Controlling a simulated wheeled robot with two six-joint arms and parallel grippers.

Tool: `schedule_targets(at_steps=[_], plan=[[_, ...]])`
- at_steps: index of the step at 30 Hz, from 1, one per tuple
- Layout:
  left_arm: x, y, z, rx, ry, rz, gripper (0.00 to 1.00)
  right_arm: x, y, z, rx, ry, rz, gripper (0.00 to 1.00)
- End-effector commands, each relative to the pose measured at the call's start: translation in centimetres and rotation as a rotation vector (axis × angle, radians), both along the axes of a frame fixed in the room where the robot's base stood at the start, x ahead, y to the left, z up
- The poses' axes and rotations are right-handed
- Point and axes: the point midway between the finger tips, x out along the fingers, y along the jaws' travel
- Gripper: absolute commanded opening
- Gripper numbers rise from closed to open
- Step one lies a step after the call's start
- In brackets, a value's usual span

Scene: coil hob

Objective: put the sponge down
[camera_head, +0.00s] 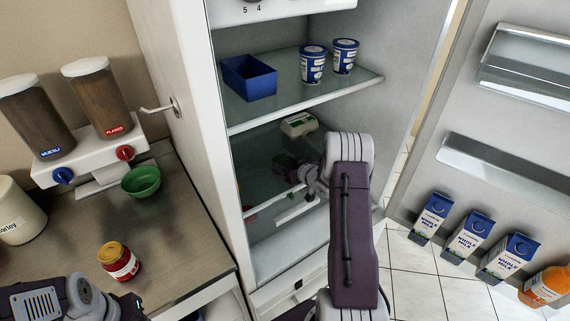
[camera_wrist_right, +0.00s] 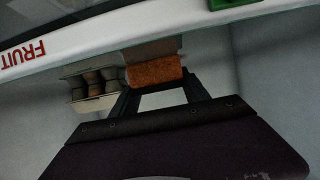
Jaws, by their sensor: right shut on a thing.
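The sponge (camera_wrist_right: 155,72) shows in the right wrist view as an orange-brown block with a paler part behind it. My right gripper (camera_wrist_right: 158,88) is shut on it, with a dark finger on each side. In the head view my right gripper (camera_head: 290,168) is inside the open fridge, below the glass shelf, and the sponge cannot be made out there. I cannot tell whether the sponge touches a surface. Part of my left arm's end (camera_head: 100,300) shows at the lower left of the head view, its jaws not clear.
An egg carton (camera_wrist_right: 92,88) is left of the sponge in the wrist view, near a white edge marked FRUIT (camera_wrist_right: 25,55). Above my right gripper, the glass shelf (camera_head: 290,102) bears a blue bin (camera_head: 249,80) and two tubs. The door (camera_head: 420,150) stands open at right, holding milk cartons.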

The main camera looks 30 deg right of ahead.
Motion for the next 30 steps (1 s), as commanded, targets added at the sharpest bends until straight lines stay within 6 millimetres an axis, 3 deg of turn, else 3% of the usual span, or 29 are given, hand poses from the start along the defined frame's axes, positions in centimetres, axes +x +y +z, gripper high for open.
schedule_targets(at_steps=[8,9,11,23,25,30], plan=[[0.0,0.0,-0.5,0.000,0.000,0.000,0.36,0.0,0.0,-0.5,0.000,0.000,0.000,0.17],[0.0,0.0,-0.3,0.000,0.000,0.000,0.36,0.0,0.0,-0.3,0.000,0.000,0.000,0.64],[0.0,0.0,-0.3,0.000,0.000,0.000,0.36,0.0,0.0,-0.3,0.000,0.000,0.000,0.75],[0.0,0.0,-0.3,0.000,0.000,0.000,0.36,0.0,0.0,-0.3,0.000,0.000,0.000,0.75],[0.0,0.0,-0.4,0.000,0.000,0.000,0.36,-0.1,0.0,-0.3,0.000,0.000,0.000,0.80],[0.0,0.0,-3.9,0.000,0.000,0.000,0.36,-2.7,-0.7,0.6,-0.003,-0.007,-0.003,0.80]])
